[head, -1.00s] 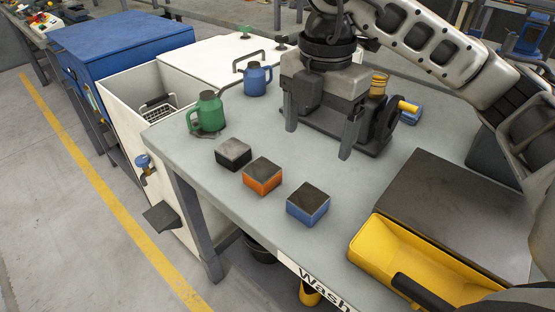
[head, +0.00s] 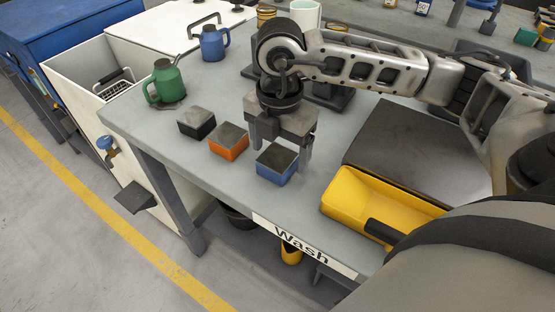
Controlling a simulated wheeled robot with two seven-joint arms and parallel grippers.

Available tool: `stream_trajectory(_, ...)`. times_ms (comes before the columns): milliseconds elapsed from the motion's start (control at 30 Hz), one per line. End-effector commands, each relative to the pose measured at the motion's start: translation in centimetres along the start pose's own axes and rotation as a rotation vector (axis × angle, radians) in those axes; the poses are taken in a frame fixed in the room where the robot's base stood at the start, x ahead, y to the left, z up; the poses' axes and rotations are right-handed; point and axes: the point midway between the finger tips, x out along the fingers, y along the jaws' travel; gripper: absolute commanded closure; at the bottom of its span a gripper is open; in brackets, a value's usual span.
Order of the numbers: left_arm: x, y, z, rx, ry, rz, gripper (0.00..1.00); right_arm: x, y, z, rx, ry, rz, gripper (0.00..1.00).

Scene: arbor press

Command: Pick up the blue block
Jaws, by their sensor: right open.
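The blue block (head: 276,166), with a dark top and blue sides, sits on the grey table at the right end of a row of blocks. My right gripper (head: 278,160) points down at it, with its fingers apart and empty. One finger shows behind the block's left side and the other by its right side. I cannot tell whether either finger touches it. The gripper body hides part of the table behind the block. My left gripper is not in view.
An orange block (head: 229,143) and a black block (head: 196,124) stand left of the blue one. A yellow scoop-like bin (head: 350,196) and a dark plate (head: 400,145) lie to the right. Green (head: 165,82) and blue (head: 213,43) jugs stand farther back. The table's front edge (head: 230,199) is close.

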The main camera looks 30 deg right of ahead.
Motion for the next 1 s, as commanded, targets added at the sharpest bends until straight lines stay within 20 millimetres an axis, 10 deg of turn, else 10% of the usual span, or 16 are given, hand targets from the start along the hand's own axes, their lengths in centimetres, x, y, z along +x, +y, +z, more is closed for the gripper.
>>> stream_trajectory(400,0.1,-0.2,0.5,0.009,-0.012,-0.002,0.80,2.2,0.1,0.0,0.000,0.000,0.002,0.20)
stream_trajectory(667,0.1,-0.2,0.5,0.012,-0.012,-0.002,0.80,2.1,0.1,0.0,0.000,0.000,0.002,0.87)
stream_trajectory(1000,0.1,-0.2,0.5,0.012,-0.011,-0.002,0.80,1.7,0.1,0.0,0.000,-0.001,0.005,0.87)
